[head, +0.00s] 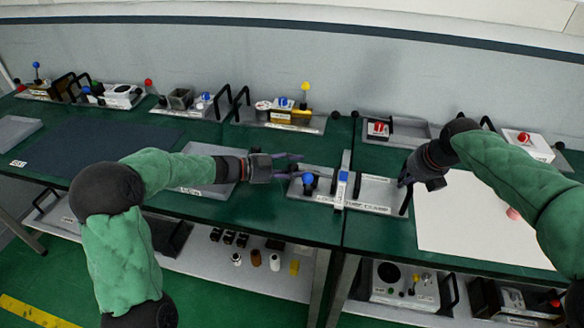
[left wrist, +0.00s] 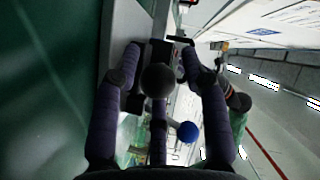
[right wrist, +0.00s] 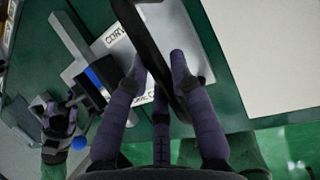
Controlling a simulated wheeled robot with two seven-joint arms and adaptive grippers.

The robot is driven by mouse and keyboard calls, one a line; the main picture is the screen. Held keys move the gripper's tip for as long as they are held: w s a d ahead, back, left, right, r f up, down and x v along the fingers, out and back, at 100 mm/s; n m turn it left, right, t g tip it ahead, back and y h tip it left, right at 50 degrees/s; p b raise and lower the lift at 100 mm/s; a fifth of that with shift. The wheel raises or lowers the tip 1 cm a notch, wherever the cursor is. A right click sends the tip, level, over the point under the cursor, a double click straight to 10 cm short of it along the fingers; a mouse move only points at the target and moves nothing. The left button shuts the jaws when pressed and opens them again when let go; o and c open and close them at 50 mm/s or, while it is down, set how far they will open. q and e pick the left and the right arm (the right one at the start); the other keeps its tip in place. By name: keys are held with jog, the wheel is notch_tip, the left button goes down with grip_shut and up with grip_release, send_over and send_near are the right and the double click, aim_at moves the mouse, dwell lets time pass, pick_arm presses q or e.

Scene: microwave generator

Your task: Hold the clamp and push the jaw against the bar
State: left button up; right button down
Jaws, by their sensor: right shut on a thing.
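The clamp (head: 375,190) is a grey fixture on the green table, with a labelled plate, an upright grey bar (head: 346,163), a white-and-blue jaw piece (head: 341,188) and a blue ball knob (head: 308,179). Its black handle (head: 405,200) stands at the right end. My right gripper (head: 404,184) is shut on this handle; the right wrist view shows the handle (right wrist: 150,40) between the fingers (right wrist: 160,68). My left gripper (head: 296,164) is open at the clamp's left end, just behind the blue knob. In the left wrist view, a black ball (left wrist: 158,80) shows between its spread fingers (left wrist: 163,50).
A white sheet (head: 470,220) lies right of the clamp. Another labelled grey plate (head: 205,172) is behind my left forearm. Several fixtures with knobs and handles line the back, including one with a yellow ball (head: 305,86). A lower shelf (head: 210,262) holds small parts.

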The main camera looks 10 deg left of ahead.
pick_arm(q)
jog(key=shift+a+f, duration=0.1)
dwell(0.4)
jog(key=shift+a, duration=0.65)
jog(key=v, duration=0.9)
jog(key=w+v, duration=0.1)
jog(key=v, duration=0.3)
jog(key=shift+s+a, duration=0.25)
jog(key=shift+a, duration=0.35)
jog(key=w+a+r+n+t+y, duration=0.2)
jog(key=a+r+n+t, duration=0.1)
jog(key=a+r, duration=0.2)
jog(key=w+a+r+n+t+y, duration=0.2)
jog(key=a+r, duration=0.4)
jog(key=a, duration=0.3)
jog(key=n+t+y, duration=0.1)
jog(key=t, duration=0.1)
jog(key=shift+w+a+n+t, duration=0.25)
jog(key=shift+a+n+t, duration=0.05)
jog(key=shift+r, duration=0.1)
